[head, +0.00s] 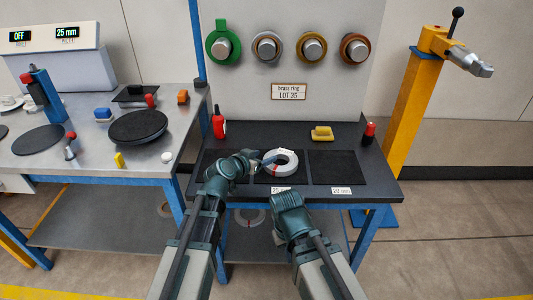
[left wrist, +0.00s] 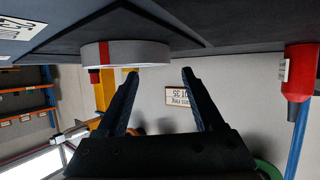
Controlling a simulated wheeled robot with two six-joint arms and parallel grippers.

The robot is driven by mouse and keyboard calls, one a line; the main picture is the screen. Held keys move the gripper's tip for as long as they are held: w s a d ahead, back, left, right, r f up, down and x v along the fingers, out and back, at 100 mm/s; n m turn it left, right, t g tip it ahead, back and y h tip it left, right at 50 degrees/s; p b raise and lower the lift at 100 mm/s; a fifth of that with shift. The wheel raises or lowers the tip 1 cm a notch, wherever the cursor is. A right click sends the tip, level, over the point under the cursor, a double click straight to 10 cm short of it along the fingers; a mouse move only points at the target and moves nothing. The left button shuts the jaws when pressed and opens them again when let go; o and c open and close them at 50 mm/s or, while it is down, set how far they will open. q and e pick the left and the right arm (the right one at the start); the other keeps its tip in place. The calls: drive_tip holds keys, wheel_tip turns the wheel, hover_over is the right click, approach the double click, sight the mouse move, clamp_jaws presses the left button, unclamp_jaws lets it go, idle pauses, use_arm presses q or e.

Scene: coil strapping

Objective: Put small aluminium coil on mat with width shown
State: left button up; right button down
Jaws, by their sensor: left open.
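The small aluminium coil (head: 289,168), a silver-grey ring with a red strap, lies flat on the middle dark mat (head: 302,179) of the bench. It also shows in the left wrist view (left wrist: 140,55). The display (head: 66,32) reads 25 mm. The middle mat's label (head: 280,190) starts with "2" and is partly hidden; the right mat (head: 334,168) has a label (head: 341,190) that seems to read 20 mm. My left gripper (left wrist: 160,72) is open and empty, just left of the coil in the head view. My right gripper's fingers are hidden behind its wrist, in front of the bench.
A red bottle (head: 218,124), yellow block (head: 322,133) and red-topped object (head: 369,132) stand along the bench back. Coils hang on the panel above the brass ring sign (head: 289,91). A yellow post (head: 412,100) stands right. The right mat is empty.

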use_arm(q)
drive_tip(key=p+v, duration=0.3)
drive_tip(key=v, duration=0.6)
drive_tip(key=shift+s+d+r, duration=0.15)
drive_tip(key=shift+d+r, duration=0.05)
drive_tip(key=s+d+r+g+y+p, duration=0.25)
drive_tip(key=s+d+g+p, duration=0.4)
drive_tip(key=s+p, duration=0.5)
drive_tip(key=s+a+r+n+g+y+p, duration=0.1)
drive_tip(key=s+a+r+g+y+p, duration=0.4)
drive_tip(key=s+p, duration=0.3)
drive_tip(key=a+r+y+p, duration=0.1)
drive_tip(key=p, duration=0.2)
drive_tip(key=shift+s+r+n, duration=0.25)
drive_tip(key=shift+s+n, duration=0.15)
drive_tip(key=shift+d, duration=0.1)
